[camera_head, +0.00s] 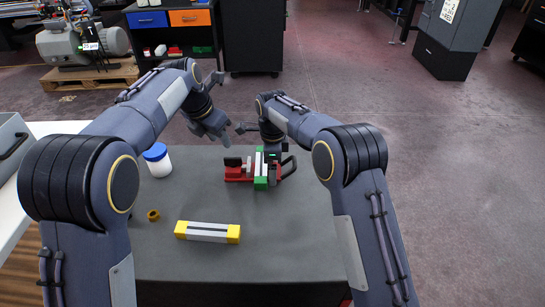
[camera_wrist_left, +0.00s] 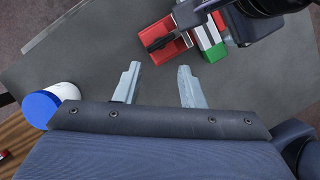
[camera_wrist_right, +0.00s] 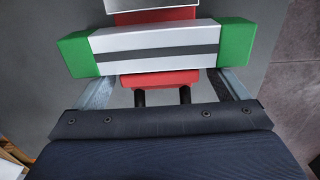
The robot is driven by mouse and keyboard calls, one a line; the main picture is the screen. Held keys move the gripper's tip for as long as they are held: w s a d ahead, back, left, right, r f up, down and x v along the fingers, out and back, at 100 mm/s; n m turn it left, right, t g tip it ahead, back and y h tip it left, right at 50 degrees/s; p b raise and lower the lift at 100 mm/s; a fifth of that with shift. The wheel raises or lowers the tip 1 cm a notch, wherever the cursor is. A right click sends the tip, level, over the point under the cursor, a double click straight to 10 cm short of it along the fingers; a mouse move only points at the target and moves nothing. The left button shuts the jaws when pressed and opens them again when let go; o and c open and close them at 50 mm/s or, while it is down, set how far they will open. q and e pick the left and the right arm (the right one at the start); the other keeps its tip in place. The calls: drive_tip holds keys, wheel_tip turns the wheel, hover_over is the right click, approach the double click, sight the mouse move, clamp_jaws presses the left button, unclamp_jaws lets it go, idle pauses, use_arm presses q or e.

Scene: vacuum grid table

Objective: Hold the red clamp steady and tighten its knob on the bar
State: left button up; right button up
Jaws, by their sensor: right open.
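The red clamp (camera_head: 238,176) lies on the grey table with a white bar with green ends (camera_head: 261,182) across it. A black part (camera_head: 232,161) stands at its left end; I cannot tell whether it is the knob. In the left wrist view the clamp (camera_wrist_left: 172,50) is ahead and right of my left gripper (camera_wrist_left: 159,66), which is open and empty and hangs left of and behind the clamp. My right gripper (camera_wrist_right: 165,80) is open at the clamp's right side. Its fingers stand either side of a red part (camera_wrist_right: 160,79) with two black rods; the bar hides the fingertips, so contact is unclear.
A white jar with a blue lid (camera_head: 157,160) stands at the table's left. A brass nut (camera_head: 153,215) and a bar with yellow ends (camera_head: 208,231) lie nearer the front. The table's right front is clear. A grey bin (camera_head: 9,135) stands at far left.

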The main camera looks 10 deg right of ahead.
drive_tip(key=shift+f, duration=0.1)
drive_tip(key=c, duration=1.4)
use_arm(q)
drive_tip(key=o, duration=0.5)
drive_tip(key=shift+d+f, duration=0.15)
drive_tip(key=shift+f, duration=0.1)
drive_tip(key=shift+c, duration=0.2)
use_arm(e)
drive_tip(key=shift+o, duration=0.2)
use_arm(q)
drive_tip(key=o, duration=0.3)
drive_tip(key=d+f+t+h, duration=0.1)
drive_tip(key=w+d+f+t+h, duration=0.1)
drive_tip(key=d+f, duration=0.1)
drive_tip(key=shift+n, duration=0.3)
drive_tip(key=n+t+y, duration=0.3)
drive_tip(key=n+t, duration=0.3)
drive_tip(key=t, duration=0.2)
approach(232, 161)
drive_tip(key=shift+t, duration=0.3)
drive_tip(key=x, duration=0.8)
drive_tip(key=shift+w+d+f, duration=0.15)
drive_tip(key=shift+f, duration=0.15)
drive_tip(key=shift+c, duration=0.4)
drive_tip(key=c, duration=0.9)
